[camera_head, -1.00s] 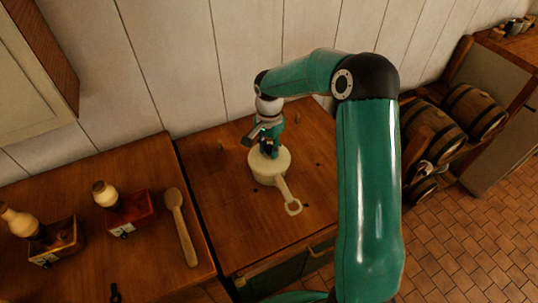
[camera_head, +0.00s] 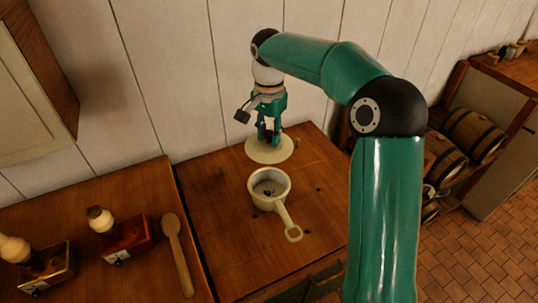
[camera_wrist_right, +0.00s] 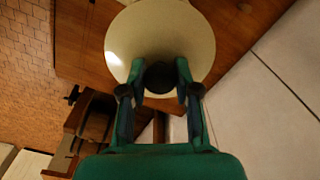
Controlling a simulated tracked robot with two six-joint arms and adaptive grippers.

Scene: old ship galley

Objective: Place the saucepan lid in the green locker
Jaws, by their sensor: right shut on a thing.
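The saucepan lid (camera_head: 257,153) is a pale cream disc. My right gripper (camera_head: 269,138) is shut on its knob and holds it above the back of the wooden counter, behind the saucepan. In the right wrist view the lid (camera_wrist_right: 160,30) fills the top middle, and the fingers of the gripper (camera_wrist_right: 159,82) close on the dark round knob. The cream saucepan (camera_head: 268,183) stands uncovered on the counter, its handle pointing to the front right. The green locker cannot be made out for sure in these views. My left gripper is not in view.
A wooden spoon (camera_head: 178,256) and two small boxes with pale knobs, one red (camera_head: 125,240) and one brown (camera_head: 46,270), lie on the left counter (camera_head: 75,215). Barrels (camera_head: 472,133) rest at right. A pale wall cabinet (camera_head: 25,95) hangs at upper left.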

